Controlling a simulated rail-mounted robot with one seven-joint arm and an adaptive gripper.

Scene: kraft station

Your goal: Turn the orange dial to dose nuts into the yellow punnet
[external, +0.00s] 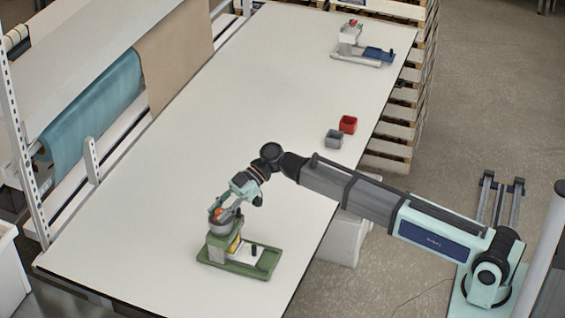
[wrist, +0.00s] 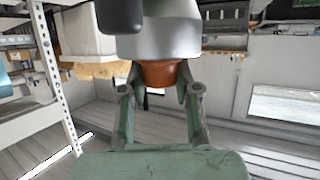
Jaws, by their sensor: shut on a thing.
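The orange dial (external: 217,212) sits on top of the grey hopper (external: 219,228) of the near dispenser, which stands on a green base (external: 264,270). My gripper (external: 224,213) reaches down to it and is shut on the dial. In the wrist view the orange dial (wrist: 165,73) shows between the two fingers of my gripper (wrist: 160,92), against the grey hopper (wrist: 160,38). A yellow patch, likely the yellow punnet (external: 236,243), shows at the dispenser's front under the hopper. Most of it is hidden, and I cannot see whether it holds nuts.
A small black post (external: 253,249) stands on the green base. A red punnet (external: 348,124) and a grey punnet (external: 334,139) stand mid-table near the right edge. The white table (external: 130,220) is clear to the left.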

